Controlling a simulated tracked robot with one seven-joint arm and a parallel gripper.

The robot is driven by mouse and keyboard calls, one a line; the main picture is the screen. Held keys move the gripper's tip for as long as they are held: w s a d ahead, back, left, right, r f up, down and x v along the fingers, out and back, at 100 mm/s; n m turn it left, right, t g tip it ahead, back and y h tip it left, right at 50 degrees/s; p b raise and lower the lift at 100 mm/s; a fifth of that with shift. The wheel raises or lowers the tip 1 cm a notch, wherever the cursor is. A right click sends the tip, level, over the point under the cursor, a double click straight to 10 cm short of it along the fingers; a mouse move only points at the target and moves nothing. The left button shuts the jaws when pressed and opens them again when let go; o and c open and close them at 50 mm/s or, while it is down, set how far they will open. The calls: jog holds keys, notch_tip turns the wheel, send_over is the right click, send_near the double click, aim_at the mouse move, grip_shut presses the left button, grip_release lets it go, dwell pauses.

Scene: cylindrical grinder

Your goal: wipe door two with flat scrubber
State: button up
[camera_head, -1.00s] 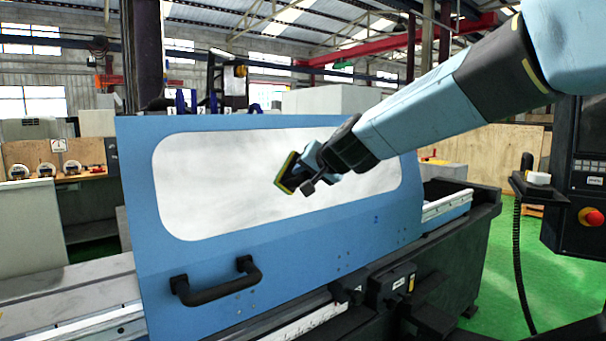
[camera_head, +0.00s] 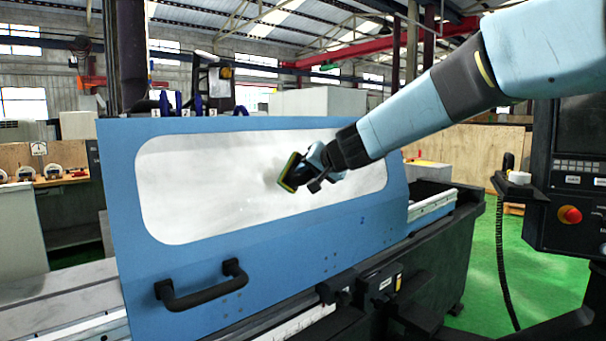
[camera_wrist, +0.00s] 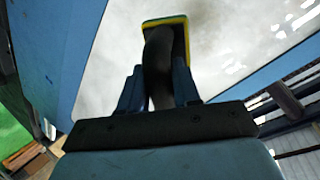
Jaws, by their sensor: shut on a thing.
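The machine door (camera_head: 340,240) is a blue panel with a large whitish window (camera_head: 200,185) and a black bar handle (camera_head: 203,290) at its lower left. My gripper (camera_head: 315,165) is shut on the flat scrubber (camera_head: 289,172), a black-handled pad with yellow and green edges. The scrubber is in front of the right-middle part of the window; I cannot tell if it touches. In the wrist view, my gripper (camera_wrist: 158,88) holds the dark handle, and the scrubber pad (camera_wrist: 166,22) lies over the window (camera_wrist: 225,45).
A control panel with a red button (camera_head: 570,214) stands at the right, with a hanging black cable (camera_head: 501,260). The dark machine bed (camera_head: 440,255) runs below the door. Green floor (camera_head: 520,270) shows at the right.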

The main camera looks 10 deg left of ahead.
aim_at(287, 178)
jog(key=shift+w+d, duration=0.15)
jog(key=shift+w, duration=0.1)
jog(key=shift+s+a, duration=1.5)
jog(key=shift+a, duration=0.15)
jog(key=d+v, duration=0.1)
jog(key=v, duration=0.5)
jog(key=shift+w+f, duration=0.25)
jog(key=shift+f, duration=0.05)
jog(key=shift+a, duration=0.1)
jog(key=shift+d+v, duration=0.2)
jog(key=shift+v, duration=1.3)
